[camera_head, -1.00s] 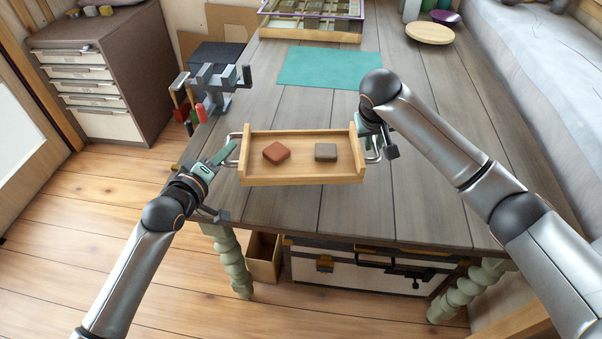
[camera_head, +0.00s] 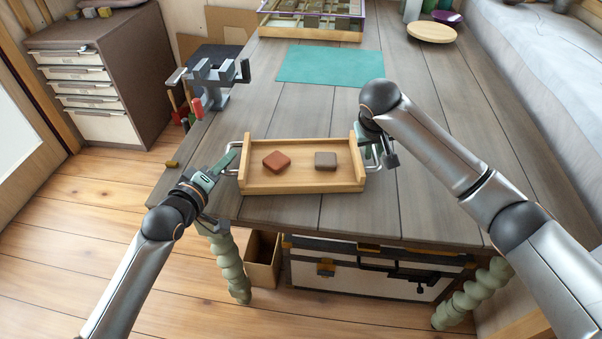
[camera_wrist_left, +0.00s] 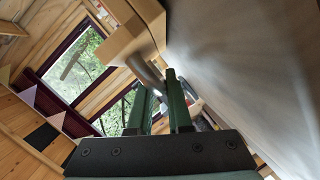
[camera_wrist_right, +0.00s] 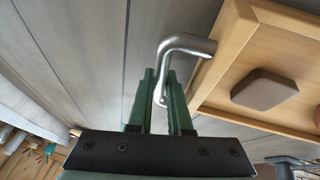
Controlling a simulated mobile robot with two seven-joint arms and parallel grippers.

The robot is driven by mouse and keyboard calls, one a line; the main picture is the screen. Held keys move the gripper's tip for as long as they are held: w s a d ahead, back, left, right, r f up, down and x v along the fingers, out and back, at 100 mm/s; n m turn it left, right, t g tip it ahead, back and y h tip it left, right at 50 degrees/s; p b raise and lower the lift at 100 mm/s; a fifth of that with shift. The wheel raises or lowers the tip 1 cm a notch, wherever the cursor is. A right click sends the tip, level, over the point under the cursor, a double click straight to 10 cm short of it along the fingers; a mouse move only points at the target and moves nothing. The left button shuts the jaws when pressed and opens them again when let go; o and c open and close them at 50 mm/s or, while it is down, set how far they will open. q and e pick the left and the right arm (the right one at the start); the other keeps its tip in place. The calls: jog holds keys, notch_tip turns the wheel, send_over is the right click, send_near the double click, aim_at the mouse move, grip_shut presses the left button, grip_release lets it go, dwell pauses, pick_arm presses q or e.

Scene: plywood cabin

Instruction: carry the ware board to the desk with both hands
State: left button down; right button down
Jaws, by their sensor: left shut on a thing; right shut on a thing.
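The ware board (camera_head: 300,187) is a light wooden tray with raised end walls and a metal handle at each end. It is over the front part of the grey plank desk (camera_head: 420,205), roughly level; I cannot tell whether it touches the desktop. On it lie a reddish-brown block (camera_head: 276,162) and a grey-brown block (camera_head: 326,161). My left gripper (camera_head: 227,166) is shut on the left handle. My right gripper (camera_head: 373,150) is shut on the right handle, which shows between its green fingers in the right wrist view (camera_wrist_right: 168,98).
A teal mat (camera_head: 328,66) lies on the desk behind the board. A compartmented tray (camera_head: 312,22) and a round wooden disc (camera_head: 431,32) are at the back. Desktop right of the board is clear.

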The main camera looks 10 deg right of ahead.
pick_arm(q)
jog(key=c, duration=0.8)
grip_release()
jog(key=shift+f, duration=0.1)
jog(key=shift+c, duration=0.2)
pick_arm(e)
jog(key=c, duration=0.8)
grip_release()
jog(key=shift+f, duration=0.1)
jog(key=shift+c, duration=0.2)
